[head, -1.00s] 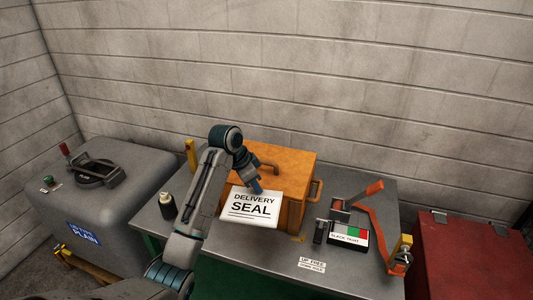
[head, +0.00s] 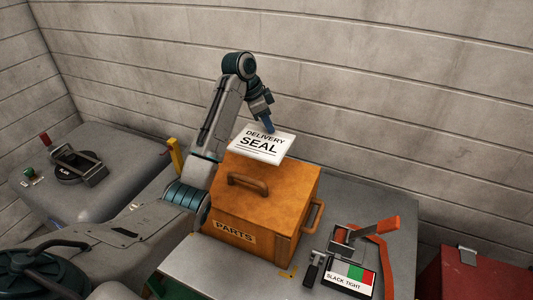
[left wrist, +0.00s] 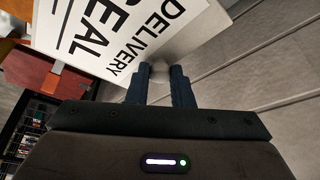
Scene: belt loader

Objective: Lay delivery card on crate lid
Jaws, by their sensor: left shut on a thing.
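The white delivery card (head: 262,143), printed "DELIVERY SEAL", is held by its far edge in my left gripper (head: 268,126). It looks roughly flat, over the back part of the orange crate's lid (head: 285,192); I cannot tell whether it touches the lid. The lid has a brown handle (head: 248,184), in front of the card. The crate front (head: 234,237) reads "PARTS". In the left wrist view the blue fingers (left wrist: 160,84) are closed on the edge of the card (left wrist: 125,30). My right gripper is out of view.
The crate stands on a grey table (head: 190,262). A yellow post (head: 175,155) stands at the left back. A grey machine (head: 110,160) is left, a red box (head: 470,280) right, a block wall behind.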

